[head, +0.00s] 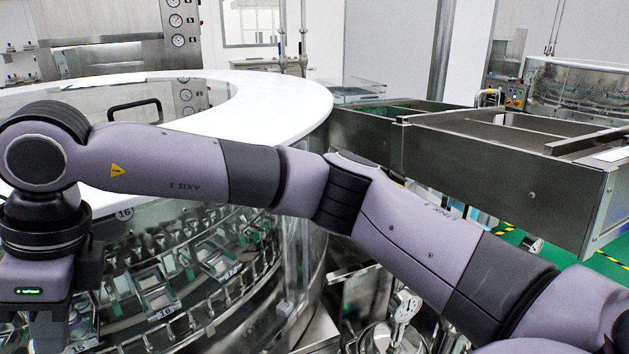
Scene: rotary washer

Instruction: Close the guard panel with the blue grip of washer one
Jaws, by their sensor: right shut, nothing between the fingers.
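The rotary washer (290,95) fills the left, with a white curved top rim and clear curved guarding (297,250) below it. Metal holders with numbered tags show behind the clear guarding. No blue grip can be made out, so I cannot tell which panel is the task's guard panel or how far it is open. My right arm crosses the whole view from the lower right to the left. My right gripper (47,325) points down at the lower left, in front of the washer. Its fingers are shut and empty, and their tips are partly cut off. My left gripper is not in view.
A steel conveyor trough (490,165) runs along the right. Another machine (575,85) is at the back right. Green floor shows at right.

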